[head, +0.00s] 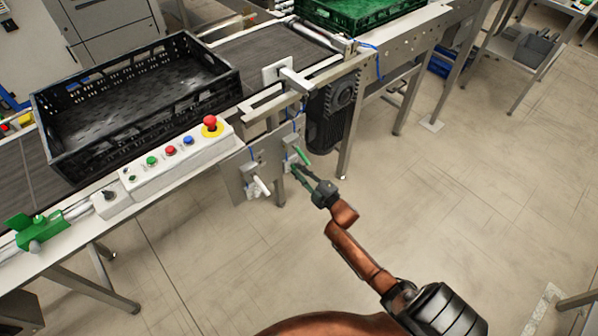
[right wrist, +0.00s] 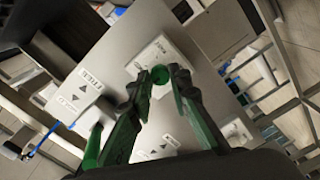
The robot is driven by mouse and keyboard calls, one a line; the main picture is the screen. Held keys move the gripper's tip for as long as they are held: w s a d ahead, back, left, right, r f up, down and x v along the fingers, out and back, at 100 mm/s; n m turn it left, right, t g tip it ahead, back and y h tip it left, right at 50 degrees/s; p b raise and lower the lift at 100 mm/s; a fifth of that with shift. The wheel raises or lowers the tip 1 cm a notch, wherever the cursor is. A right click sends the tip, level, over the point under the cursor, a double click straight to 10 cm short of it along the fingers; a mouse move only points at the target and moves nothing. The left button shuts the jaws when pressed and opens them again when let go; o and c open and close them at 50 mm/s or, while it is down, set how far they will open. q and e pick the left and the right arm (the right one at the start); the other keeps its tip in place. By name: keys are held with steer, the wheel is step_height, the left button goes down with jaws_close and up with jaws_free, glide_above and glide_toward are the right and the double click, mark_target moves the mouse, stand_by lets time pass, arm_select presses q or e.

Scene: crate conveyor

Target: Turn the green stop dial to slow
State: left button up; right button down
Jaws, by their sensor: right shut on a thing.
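A grey metal panel (head: 236,178) hangs below the conveyor edge and carries white plates with handles. In the head view the right gripper (head: 294,168) is at the panel's right side. A second green handle (right wrist: 93,146) stands apart from the fingers; it shows in the head view (head: 303,156) just above the gripper. My left gripper is not in view.
A white-handled lever (head: 261,186) sticks out left of the gripper. Above the panel are a button box with a red stop button (head: 210,122) and a black crate (head: 70,147). A dark motor (head: 328,118) stands behind, right. The floor in front is clear.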

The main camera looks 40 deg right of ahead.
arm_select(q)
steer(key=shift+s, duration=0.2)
arm_select(e)
steer(key=shift+f, duration=0.1)
steer(key=c, duration=1.8)
jaws_free()
steer(key=s, duration=1.2)
steer(key=shift+d, duration=0.45)
